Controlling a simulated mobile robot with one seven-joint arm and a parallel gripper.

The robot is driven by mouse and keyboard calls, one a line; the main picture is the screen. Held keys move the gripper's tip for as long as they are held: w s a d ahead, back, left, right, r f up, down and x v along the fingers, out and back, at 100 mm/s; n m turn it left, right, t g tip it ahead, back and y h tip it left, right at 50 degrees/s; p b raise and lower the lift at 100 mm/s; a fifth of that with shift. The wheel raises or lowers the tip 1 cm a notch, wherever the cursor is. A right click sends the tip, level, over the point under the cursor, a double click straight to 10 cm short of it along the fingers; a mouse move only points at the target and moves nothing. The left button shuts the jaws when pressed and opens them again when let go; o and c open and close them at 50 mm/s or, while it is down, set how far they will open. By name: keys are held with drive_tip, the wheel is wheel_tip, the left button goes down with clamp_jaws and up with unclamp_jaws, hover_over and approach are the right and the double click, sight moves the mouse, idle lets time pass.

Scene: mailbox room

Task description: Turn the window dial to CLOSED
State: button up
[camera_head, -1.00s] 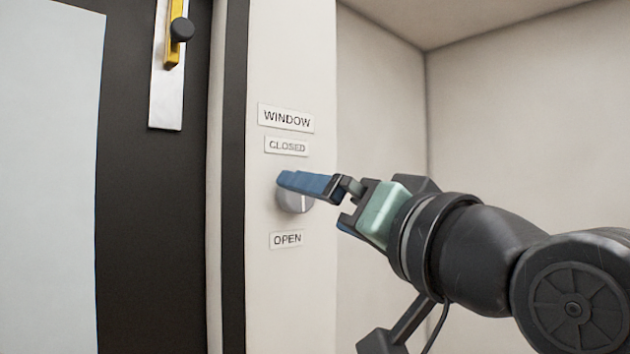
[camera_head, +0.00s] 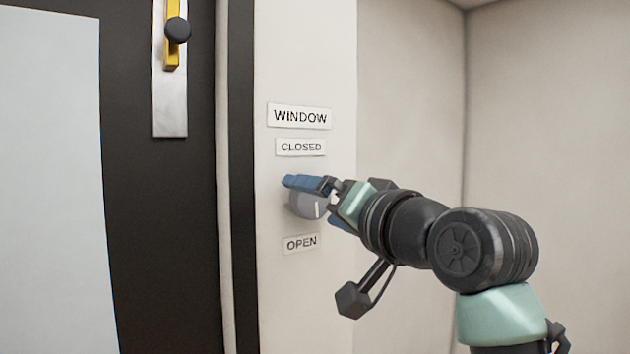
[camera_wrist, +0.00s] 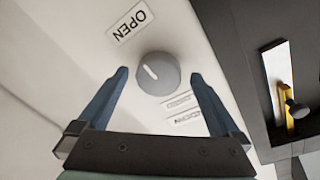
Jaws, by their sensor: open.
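The window dial (camera_head: 307,204) is a round grey knob on the pale wall post, between the CLOSED label (camera_head: 301,147) above and the OPEN label (camera_head: 300,243) below. In the wrist view, the dial (camera_wrist: 165,82) has a white mark off its centre, on the side toward the OPEN label (camera_wrist: 130,22). My gripper (camera_head: 306,201) is open with blue fingers. In the wrist view, its fingers (camera_wrist: 160,75) stand on either side of the dial with visible gaps. In the head view, one finger passes over the dial's upper part; the other is mostly hidden.
A WINDOW label (camera_head: 299,116) is above CLOSED. To the left is a dark door frame with a pale panel (camera_head: 50,180) and a metal plate (camera_head: 170,105) carrying a yellow slider with a black knob (camera_head: 177,30). Bare wall (camera_head: 410,100) lies to the right.

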drive_tip(key=shift+w+a+r, duration=0.1)
drive_tip(key=shift+w+a, duration=0.2)
drive_tip(key=shift+w, duration=0.4)
drive_tip(key=c, duration=1.3)
